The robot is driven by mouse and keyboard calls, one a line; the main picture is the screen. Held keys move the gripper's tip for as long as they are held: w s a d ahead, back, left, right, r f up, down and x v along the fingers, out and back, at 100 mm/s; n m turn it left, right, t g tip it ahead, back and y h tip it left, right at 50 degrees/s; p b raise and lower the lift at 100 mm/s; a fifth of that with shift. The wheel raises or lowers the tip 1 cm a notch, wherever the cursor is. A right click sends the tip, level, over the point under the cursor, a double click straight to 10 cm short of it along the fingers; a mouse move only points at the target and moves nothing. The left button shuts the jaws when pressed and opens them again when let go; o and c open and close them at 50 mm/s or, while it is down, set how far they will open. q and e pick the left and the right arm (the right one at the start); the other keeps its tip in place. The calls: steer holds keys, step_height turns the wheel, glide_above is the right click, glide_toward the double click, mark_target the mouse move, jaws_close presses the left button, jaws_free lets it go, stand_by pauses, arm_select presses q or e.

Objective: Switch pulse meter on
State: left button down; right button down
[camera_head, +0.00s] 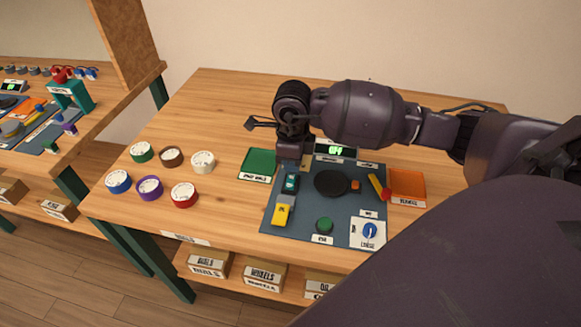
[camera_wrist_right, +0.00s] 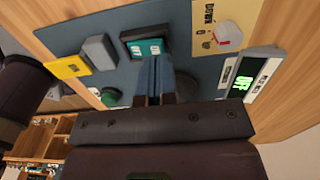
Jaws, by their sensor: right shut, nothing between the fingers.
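The pulse meter's lit display (camera_head: 335,150) stands at the back of the dark blue-grey mat and shows green characters that look like "OFF". The display also shows at the right of the right wrist view (camera_wrist_right: 243,82). A teal rocker switch (camera_head: 291,184) in a dark frame lies on the mat's left side; it also shows in the right wrist view (camera_wrist_right: 145,47). My right gripper (camera_head: 291,162) is shut and empty, pointing down just behind the switch. In the wrist view its fingertips (camera_wrist_right: 155,62) appear close to the switch's edge; contact cannot be told. My left gripper is not in view.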

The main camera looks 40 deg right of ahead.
mark_target(292, 175)
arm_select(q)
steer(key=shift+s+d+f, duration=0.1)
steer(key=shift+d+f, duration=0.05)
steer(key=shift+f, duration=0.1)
arm_select(e)
steer(key=shift+f, duration=0.45)
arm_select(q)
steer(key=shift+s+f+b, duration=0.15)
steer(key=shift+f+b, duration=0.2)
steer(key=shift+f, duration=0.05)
arm_select(e)
steer(key=shift+f, duration=0.5)
